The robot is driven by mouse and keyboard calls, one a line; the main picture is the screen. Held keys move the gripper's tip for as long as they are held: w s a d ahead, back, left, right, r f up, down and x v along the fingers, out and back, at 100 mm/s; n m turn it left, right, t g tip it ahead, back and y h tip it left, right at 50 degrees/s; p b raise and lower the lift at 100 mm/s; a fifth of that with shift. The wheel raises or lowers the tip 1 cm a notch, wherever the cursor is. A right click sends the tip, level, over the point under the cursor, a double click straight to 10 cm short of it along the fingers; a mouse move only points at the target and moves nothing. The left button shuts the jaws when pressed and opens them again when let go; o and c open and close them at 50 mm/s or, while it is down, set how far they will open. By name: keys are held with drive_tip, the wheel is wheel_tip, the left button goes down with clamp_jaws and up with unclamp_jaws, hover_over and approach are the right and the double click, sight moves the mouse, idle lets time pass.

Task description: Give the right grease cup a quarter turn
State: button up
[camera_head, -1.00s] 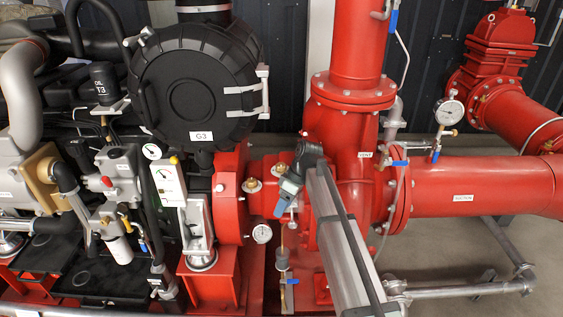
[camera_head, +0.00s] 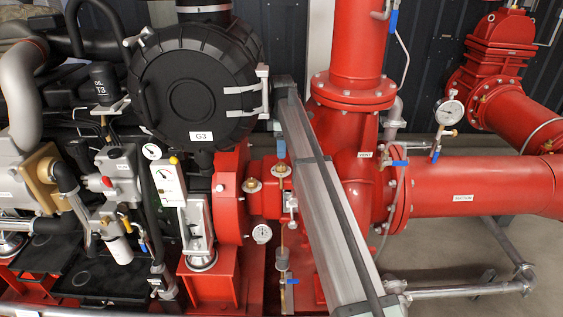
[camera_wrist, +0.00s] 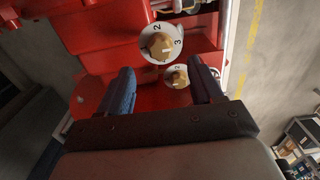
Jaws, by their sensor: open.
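Two brass grease cups on pale dials stand on the red pump housing in the head view. The right grease cup (camera_head: 282,169) is directly below my gripper (camera_head: 281,150), of which one blue finger shows there. The left grease cup (camera_head: 252,185) is a little lower in the picture. In the wrist view my gripper (camera_wrist: 162,66) is open and empty, its two dark blue fingers apart. A larger numbered cup (camera_wrist: 160,46) shows just beyond the fingertips, and a smaller one (camera_wrist: 177,78) shows between the fingers. I cannot tell which is the right one.
A black round cover marked G3 (camera_head: 195,90) stands close to the left of my arm. The red vertical pipe (camera_head: 356,45) and suction pipe (camera_head: 480,187) are to the right. A small gauge (camera_head: 262,234) sits below the cups.

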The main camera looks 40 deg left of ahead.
sight(281, 164)
wheel_tip(281, 164, down, 7)
drive_tip(key=shift+r, duration=0.1)
idle(0.3)
drive_tip(key=c, duration=1.1)
